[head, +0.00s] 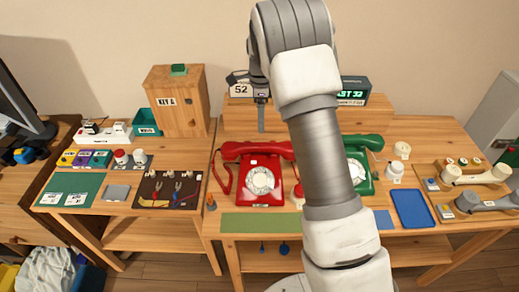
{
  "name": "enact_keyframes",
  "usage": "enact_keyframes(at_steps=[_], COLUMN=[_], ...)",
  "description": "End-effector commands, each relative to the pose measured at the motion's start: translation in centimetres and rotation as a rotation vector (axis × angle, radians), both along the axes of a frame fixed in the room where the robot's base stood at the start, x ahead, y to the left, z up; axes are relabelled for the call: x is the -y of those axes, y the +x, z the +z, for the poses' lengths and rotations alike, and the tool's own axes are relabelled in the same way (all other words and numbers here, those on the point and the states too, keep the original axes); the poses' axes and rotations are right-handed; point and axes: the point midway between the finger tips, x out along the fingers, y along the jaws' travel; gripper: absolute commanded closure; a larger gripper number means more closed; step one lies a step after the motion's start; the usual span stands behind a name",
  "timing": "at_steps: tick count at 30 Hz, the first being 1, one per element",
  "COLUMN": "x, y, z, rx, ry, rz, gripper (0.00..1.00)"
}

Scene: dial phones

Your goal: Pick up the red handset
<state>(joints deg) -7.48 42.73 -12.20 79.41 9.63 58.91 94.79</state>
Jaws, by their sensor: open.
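The red dial phone (260,185) stands on the wooden table left of my arm. Its red handset (255,149) lies across the top of the phone, with a coiled red cord hanging at its left side. My gripper (262,122) is above and behind the handset, pointing down, near the raised shelf at the back of the table. It is open, apart from the handset, and holds nothing that I can see. My arm crosses the middle of the view and hides part of the table and part of a green phone.
A green dial phone (359,172) stands to the right, partly behind my arm. A wooden box (176,102) and a dark tool board (169,190) are at the left. A blue tray (411,208) lies at the right. A green mat (255,223) lies in front of the red phone.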

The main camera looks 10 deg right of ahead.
Motion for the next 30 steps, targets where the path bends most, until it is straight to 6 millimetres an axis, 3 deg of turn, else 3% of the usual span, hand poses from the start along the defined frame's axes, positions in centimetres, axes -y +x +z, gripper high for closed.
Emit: enact_keyframes(at_steps=[7,16,24,30], x=[0.0,-0.1,-0.3,-0.3], y=[-0.1,-0.2,-0.5,-0.4], z=[-4.9,-7.3,-11.0,-11.6], rx=[-0.002,-0.002,-0.002,0.001], ry=[0.0,0.0,0.0,0.001], rz=[0.0,0.002,0.0,0.001], gripper=[0.25,0.25,0.25,0.25])
